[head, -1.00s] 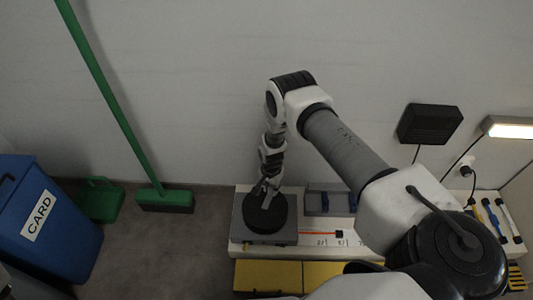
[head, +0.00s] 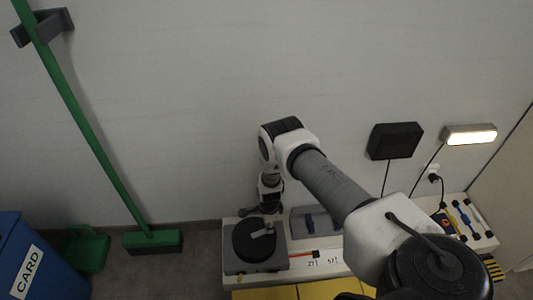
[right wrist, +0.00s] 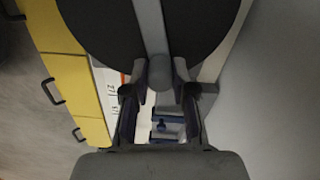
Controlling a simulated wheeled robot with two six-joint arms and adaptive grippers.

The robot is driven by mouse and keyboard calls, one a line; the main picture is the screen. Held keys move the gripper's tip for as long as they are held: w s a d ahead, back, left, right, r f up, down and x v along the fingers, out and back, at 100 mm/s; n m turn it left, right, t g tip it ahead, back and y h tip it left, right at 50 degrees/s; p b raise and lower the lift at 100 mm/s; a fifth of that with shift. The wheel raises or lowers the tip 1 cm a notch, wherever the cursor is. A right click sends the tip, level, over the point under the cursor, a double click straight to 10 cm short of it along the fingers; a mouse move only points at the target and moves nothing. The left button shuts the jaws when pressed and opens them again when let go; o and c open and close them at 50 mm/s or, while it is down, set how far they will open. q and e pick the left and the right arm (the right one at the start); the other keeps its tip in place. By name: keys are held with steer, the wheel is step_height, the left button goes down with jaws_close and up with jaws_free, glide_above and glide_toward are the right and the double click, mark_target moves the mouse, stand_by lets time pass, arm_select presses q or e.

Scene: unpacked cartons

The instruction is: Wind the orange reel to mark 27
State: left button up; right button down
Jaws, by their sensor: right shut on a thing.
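The reel (head: 257,246) is a black disc on a grey base at the left end of the white bench, with a grey crank bar (head: 263,232) across its top. An orange line (head: 301,254) runs right from it beside a white scale (head: 328,261) with printed marks; 27 seems to be one of them. The orange end is near that mark, but its exact reading is too small to tell. My right gripper (head: 260,211) is at the reel's back edge. In the right wrist view its fingers (right wrist: 160,82) are shut on the crank knob (right wrist: 160,70). My left gripper is not in view.
Yellow drawers (head: 265,294) are below the bench front. A blue-grey holder (head: 312,222) stands behind the scale. A blue CARD bin (head: 35,262) and green broom (head: 95,130) are at left. A black wall box (head: 395,140) and lamp (head: 470,134) are at right.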

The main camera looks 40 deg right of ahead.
steer(key=shift+s+a+m+p, duration=0.2)
steer(key=shift+s+m+p, duration=0.15)
steer(key=shift+m, duration=0.45)
steer(key=shift+s+a+m+p, duration=0.2)
steer(key=shift+s+m, duration=0.25)
steer(key=shift+m, duration=0.35)
steer(key=c, duration=0.9)
jaws_free()
steer(key=shift+c, duration=0.2)
step_height(320, 180, up, 12)
